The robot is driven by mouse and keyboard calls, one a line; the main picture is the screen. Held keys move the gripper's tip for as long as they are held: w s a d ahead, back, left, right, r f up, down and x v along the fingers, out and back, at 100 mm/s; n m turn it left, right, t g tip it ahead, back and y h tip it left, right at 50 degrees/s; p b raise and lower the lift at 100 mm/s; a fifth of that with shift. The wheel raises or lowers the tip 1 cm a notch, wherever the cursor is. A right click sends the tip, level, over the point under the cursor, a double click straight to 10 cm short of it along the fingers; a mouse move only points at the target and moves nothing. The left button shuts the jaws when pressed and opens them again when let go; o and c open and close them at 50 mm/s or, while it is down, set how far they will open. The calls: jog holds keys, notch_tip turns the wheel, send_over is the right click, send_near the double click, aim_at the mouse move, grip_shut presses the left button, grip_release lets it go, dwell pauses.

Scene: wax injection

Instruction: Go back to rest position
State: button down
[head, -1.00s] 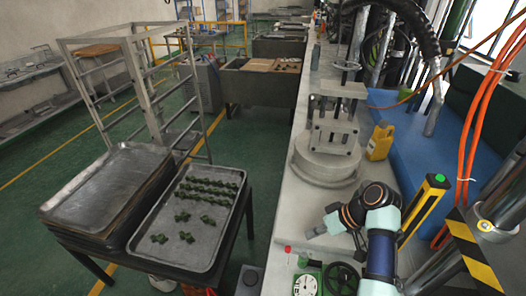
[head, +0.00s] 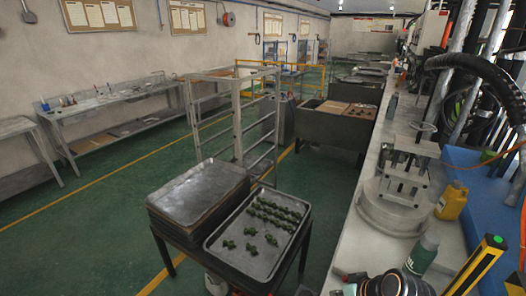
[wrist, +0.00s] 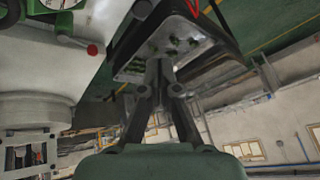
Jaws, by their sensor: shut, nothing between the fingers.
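My gripper (wrist: 160,68) shows in the wrist view with its two dark fingers brought together at the tips and nothing between them. The fingers hang free in the picture, with the tray table in the background behind them. In the head view only part of my arm shows at the bottom edge, right of centre. I cannot make out the fingertips there.
A metal tray (head: 252,262) with several green clusters sits on a dark table beside stacked trays (head: 190,190). A wire-frame rack (head: 238,125) stands behind. On the grey bench are a clamp press (head: 405,180) and a yellow container (head: 451,202). Green floor is open at left.

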jog(key=s+a+r+t+h+p, duration=0.1)
jog(key=s+a+r+t+p, duration=0.1)
jog(key=a+r+p, duration=0.65)
jog(key=s+a+r+t+h+p, duration=0.25)
jog(key=a+r+p, duration=0.3)
jog(key=r, duration=0.65)
jog(key=s+a+r+m+t+p, duration=0.1)
jog(key=s+a+r+p, duration=0.1)
jog(key=r, duration=0.5)
jog(key=s+a+r+m+t+p, duration=0.1)
jog(key=s+a+r+t+p, duration=0.1)
jog(key=s+r, duration=0.4)
jog(key=shift+s+a+r+p, duration=0.35)
jog(key=shift+s+a+p, duration=0.3)
jog(key=shift+p, duration=0.55)
